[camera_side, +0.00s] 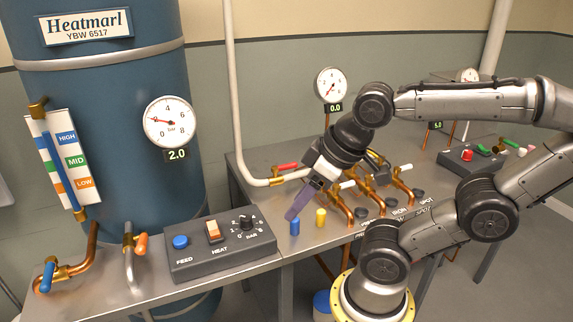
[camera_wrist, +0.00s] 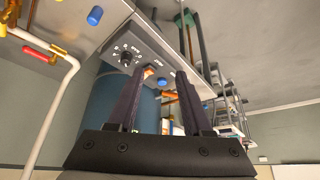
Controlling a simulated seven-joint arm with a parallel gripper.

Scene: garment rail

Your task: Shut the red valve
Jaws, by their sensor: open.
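The red valve shows in the side view as a red handle (camera_side: 287,167) on the white pipe (camera_side: 262,182), at the back of the bench. The handle lies roughly along the pipe's horizontal run.
A blue cylinder (camera_side: 294,227) and a yellow cylinder (camera_side: 320,217) stand by the fingertips. A control box (camera_side: 222,243) and the blue tank (camera_side: 130,110) are left. The tank gauge reads 2.0, the bench gauge (camera_side: 331,86) 0.0.

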